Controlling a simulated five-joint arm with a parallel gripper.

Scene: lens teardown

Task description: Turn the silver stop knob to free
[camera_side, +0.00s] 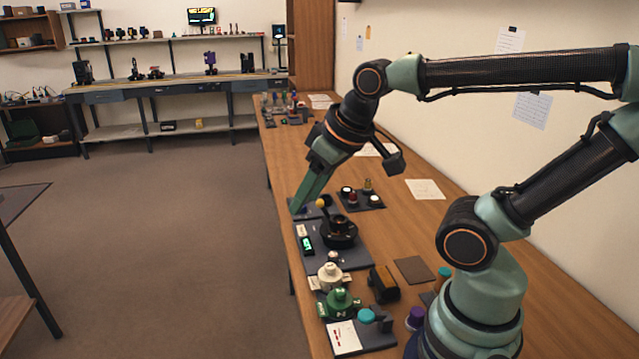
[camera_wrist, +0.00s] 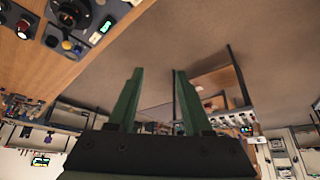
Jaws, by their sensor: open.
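A dark lens-like unit (camera_side: 338,232) sits on a grey plate with a lit green display (camera_side: 307,246). A small pale knob (camera_side: 333,257) stands at the plate's near end and may be the silver stop knob; its setting is too small to read. In the wrist view the dark unit (camera_wrist: 70,14) and display (camera_wrist: 107,25) are at the top left, and I cannot pick out the silver knob. My gripper (camera_side: 301,205) is above the bench's left edge, beyond the unit. Its fingers (camera_wrist: 158,78) are apart with nothing between them.
A yellow ball-topped part (camera_side: 320,203) is close to my gripper. A dark tray (camera_side: 376,206) holds several knobs. A cream knob (camera_side: 330,276), a green knob (camera_side: 343,301) and a black block (camera_side: 383,284) stand nearer. Open floor (camera_side: 170,230) lies left of the bench.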

